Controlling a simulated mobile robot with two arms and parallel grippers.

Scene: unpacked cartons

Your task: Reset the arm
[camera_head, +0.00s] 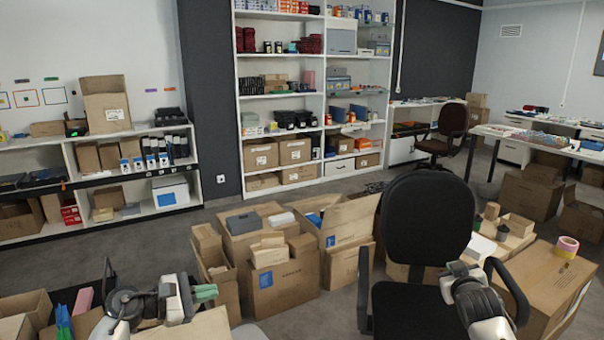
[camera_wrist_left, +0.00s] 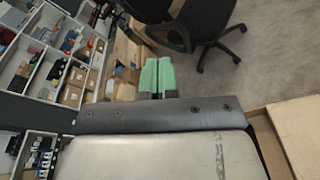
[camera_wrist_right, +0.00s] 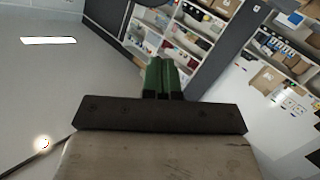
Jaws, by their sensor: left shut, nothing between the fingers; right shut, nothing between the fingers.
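My left gripper (camera_head: 205,293) is low at the left of the head view, above the open cartons, with green fingertips pointing right. Its fingers also show in the left wrist view (camera_wrist_left: 157,75), side by side, shut and empty. My right arm comes in at the bottom right of the head view, in front of the black chair, and its fingers are not visible there. In the right wrist view my right gripper (camera_wrist_right: 162,77) has its green fingers together, shut with nothing between them, facing shelves and a pale wall.
A black office chair (camera_head: 427,225) stands close in front. Open cartons (camera_head: 283,287) crowd the floor left of it, and a large carton (camera_head: 545,285) with a tape roll (camera_head: 567,247) is at the right. White shelves (camera_head: 283,100) line the back. Grey floor is free before the shelves.

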